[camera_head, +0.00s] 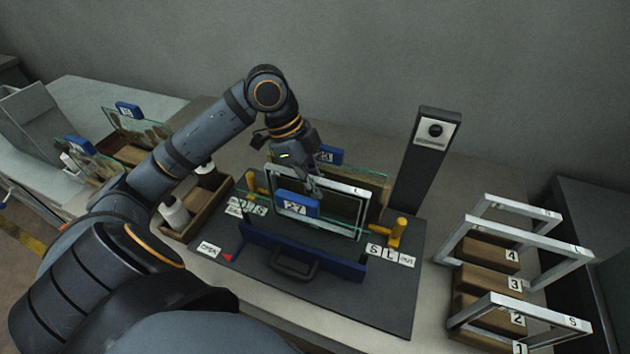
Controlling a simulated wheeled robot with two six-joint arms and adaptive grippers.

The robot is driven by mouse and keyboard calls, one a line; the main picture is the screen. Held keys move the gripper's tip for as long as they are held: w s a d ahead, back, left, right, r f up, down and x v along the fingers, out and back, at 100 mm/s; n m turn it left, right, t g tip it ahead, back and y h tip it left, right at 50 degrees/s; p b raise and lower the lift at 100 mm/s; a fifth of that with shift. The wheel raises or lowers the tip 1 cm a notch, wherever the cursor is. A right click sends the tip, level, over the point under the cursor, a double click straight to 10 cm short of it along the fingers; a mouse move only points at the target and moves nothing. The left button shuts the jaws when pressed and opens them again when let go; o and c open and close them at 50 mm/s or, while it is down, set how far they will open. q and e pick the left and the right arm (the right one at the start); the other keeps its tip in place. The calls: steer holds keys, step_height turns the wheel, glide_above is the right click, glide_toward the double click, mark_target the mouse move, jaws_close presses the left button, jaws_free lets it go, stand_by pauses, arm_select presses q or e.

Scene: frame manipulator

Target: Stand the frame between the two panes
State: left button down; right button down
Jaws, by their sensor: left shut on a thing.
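A silver rectangular frame (345,231) marked L stands upright at the middle of the dark fixture board. My left gripper (310,185) reaches down from above and is shut on its upper bar. A glass pane with a blue tag 27 (297,204) is in front of or within the frame's outline. Another glass pane (372,185) with a blue tag (329,155) stands behind. My right gripper is not in view.
Yellow clamps (397,232) flank the fixture. Several silver frames (515,240) stand on numbered wooden blocks at right. A dark post (424,165) rises behind the board. A wooden tray (208,214) with bottles and more tagged panes (137,127) are at left.

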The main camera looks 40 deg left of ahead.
arm_select(q)
steer(key=shift+f, duration=0.25)
stand_by(0.4)
steer(key=c, duration=1.3)
jaws_free()
steer(key=v, duration=1.2)
steer(key=shift+f, duration=0.1)
steer(key=shift+s, duration=0.1)
